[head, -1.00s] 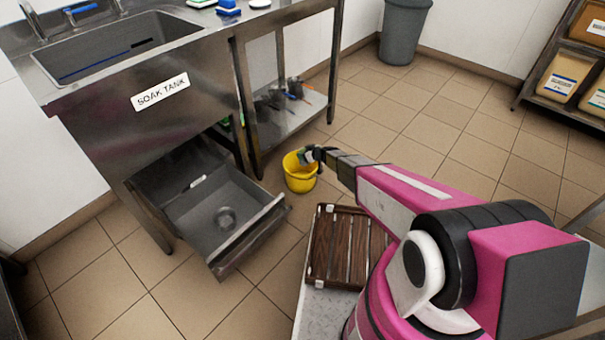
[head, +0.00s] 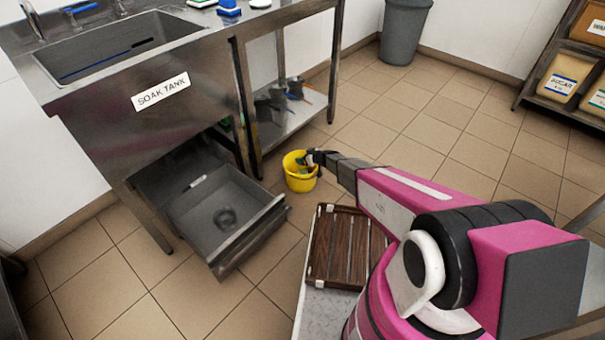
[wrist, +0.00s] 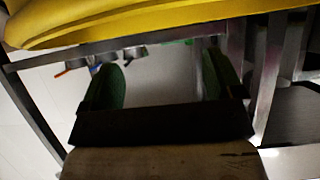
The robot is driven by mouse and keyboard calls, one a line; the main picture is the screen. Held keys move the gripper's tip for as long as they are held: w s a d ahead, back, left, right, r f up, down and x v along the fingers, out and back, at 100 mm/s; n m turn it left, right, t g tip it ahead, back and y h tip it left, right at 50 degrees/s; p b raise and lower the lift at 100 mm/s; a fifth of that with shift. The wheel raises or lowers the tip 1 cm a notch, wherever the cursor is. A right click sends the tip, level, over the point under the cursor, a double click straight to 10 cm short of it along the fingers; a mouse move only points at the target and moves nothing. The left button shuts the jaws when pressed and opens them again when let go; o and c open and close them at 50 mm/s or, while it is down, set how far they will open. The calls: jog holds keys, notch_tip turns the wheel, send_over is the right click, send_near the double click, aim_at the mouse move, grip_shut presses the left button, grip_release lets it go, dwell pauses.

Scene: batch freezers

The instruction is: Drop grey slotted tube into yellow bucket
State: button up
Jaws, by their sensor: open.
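The yellow bucket (head: 300,184) stands on the tiled floor right of the open drawer. My gripper (head: 309,158) is at the bucket's upper opening in the head view. In the wrist view my gripper (wrist: 162,75) has its two green-padded fingers wide apart, with nothing between them. The yellow bucket's rim (wrist: 130,22) crosses the top of that view. I cannot make out the grey slotted tube in either view; most of the bucket's inside is hidden or too small to read.
The soak tank's open drawer (head: 273,213) juts out left of the bucket. A brown slatted rack (head: 322,250) lies in front. A steel table's lower shelf (head: 300,118) holds several tools behind.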

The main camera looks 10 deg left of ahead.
jog(key=v, duration=1)
jog(key=shift+s+d, duration=0.15)
jog(key=shift+d, duration=0.15)
jog(key=shift+r, duration=0.1)
